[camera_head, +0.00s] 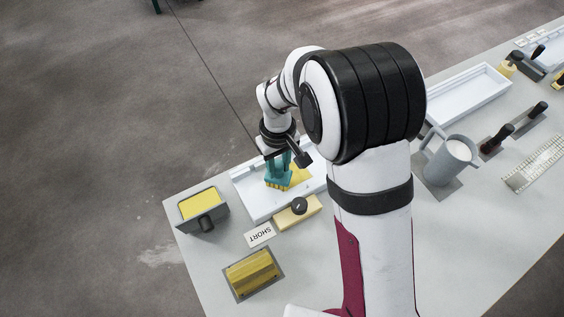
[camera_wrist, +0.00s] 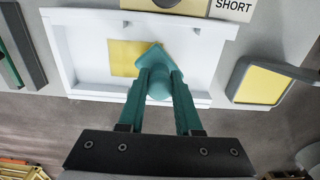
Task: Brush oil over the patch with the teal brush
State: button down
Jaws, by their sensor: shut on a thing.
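The teal brush (camera_head: 279,176) is upright in my gripper (camera_head: 277,150), with its yellow bristles pointing down over the white tray (camera_head: 250,207). In the wrist view my gripper (camera_wrist: 158,110) is shut on the handle of the teal brush (camera_wrist: 158,82). The yellow patch (camera_head: 301,176) lies on the floor of the tray, beside and partly behind the brush. It also shows in the wrist view (camera_wrist: 122,58), partly covered by the brush head. I cannot tell whether the bristles touch the patch.
A grey-edged container with a yellow inside (camera_head: 200,203) stands left of the tray. A yellow block with a black knob (camera_head: 298,211), a SHORT label (camera_head: 259,235) and a yellow block (camera_head: 252,272) lie in front. A grey pitcher (camera_head: 446,163) and an empty white tray (camera_head: 468,97) are to the right.

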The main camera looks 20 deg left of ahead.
jog(key=shift+w+d, duration=3.25)
notch_tip(320, 180, up, 8)
jog(key=shift+r, duration=0.15)
